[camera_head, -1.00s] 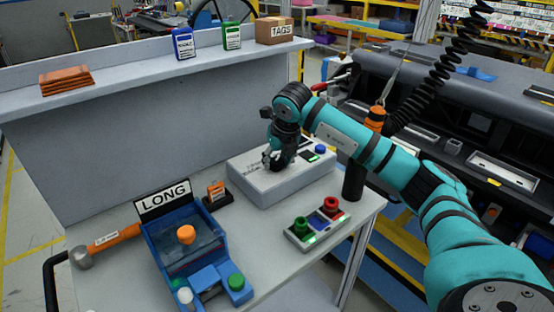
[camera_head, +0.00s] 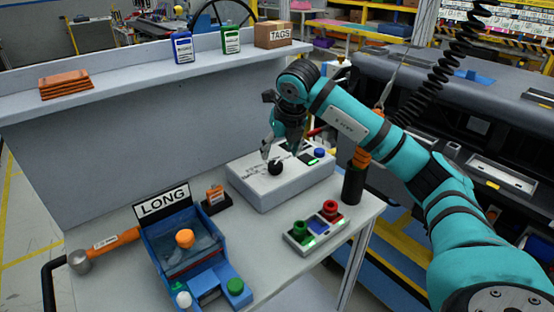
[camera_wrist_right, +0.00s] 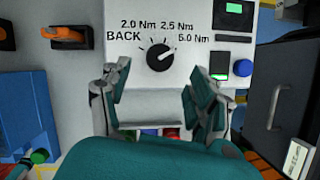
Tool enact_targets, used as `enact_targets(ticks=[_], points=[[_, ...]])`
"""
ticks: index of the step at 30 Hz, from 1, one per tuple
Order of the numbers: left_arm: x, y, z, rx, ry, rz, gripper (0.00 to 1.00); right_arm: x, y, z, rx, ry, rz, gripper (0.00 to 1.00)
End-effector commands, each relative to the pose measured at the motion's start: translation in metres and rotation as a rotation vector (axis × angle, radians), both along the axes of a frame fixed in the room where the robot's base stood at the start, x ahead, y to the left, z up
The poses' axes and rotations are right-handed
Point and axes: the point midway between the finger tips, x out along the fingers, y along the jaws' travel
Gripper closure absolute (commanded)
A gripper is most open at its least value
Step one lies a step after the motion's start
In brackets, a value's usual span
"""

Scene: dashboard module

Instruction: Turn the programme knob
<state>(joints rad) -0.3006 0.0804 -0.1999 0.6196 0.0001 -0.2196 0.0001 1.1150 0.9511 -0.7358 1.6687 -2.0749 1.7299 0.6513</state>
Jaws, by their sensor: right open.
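The programme knob (camera_head: 275,168) is a round black knob on top of a light grey box (camera_head: 250,182). In the right wrist view the knob (camera_wrist_right: 160,57) stands among the labels BACK, 2.0 Nm, 2.5 Nm and 5.0 Nm. Its white mark points up and right, towards 5.0 Nm. My right gripper (camera_head: 281,150) is open and empty above the knob, apart from it. In the wrist view its fingers (camera_wrist_right: 153,84) are spread wide, below the knob in the picture. My left gripper is not in view.
A blue button (camera_head: 320,153) and a small green display sit on the box. In front is a panel with green and red knobs (camera_head: 318,228). A shelf (camera_head: 130,75) runs behind.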

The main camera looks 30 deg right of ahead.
Motion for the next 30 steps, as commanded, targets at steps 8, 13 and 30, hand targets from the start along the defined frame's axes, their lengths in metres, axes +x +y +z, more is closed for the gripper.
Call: enact_targets(ticks=[8,13,30], points=[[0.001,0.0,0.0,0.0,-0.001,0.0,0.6,-0.018,0.003,0.044,0.0,-0.001,0.0,0.38],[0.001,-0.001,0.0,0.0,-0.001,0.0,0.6,-0.021,0.004,0.052,-0.001,0.0,0.0,0.38],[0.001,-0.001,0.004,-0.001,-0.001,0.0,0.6,-0.021,0.004,0.056,0.0,0.0,-0.001,0.38]])
